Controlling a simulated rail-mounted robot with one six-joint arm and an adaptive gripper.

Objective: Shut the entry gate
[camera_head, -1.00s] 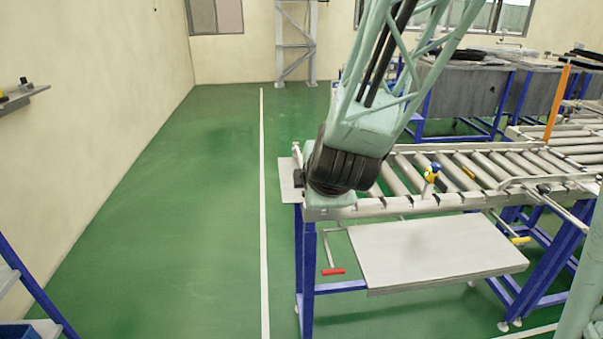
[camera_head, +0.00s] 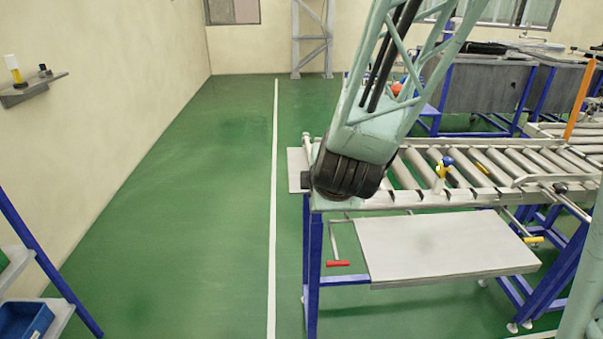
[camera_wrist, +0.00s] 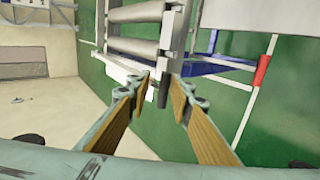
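The roller conveyor (camera_head: 410,199) stands right of centre in the head view. A pale plate (camera_head: 298,170) juts out at its left end; I cannot tell for sure whether this is the entry gate. My gripper (camera_wrist: 166,86) is open in the wrist view, its two tan-padded fingers apart. A short dark grip (camera_wrist: 164,92) on a pale metal frame shows between the fingertips; I see no finger closed on it, and contact is unclear. The conveyor rollers (camera_wrist: 134,47) are just beyond. In the head view my arm hides the gripper and part of the conveyor end.
A red-handled crank (camera_head: 338,263) hangs below the conveyor's left end, beside a pale lower shelf (camera_head: 445,247). A wall shelf (camera_head: 35,90) and blue bin (camera_head: 25,320) are at left. Green floor between is clear.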

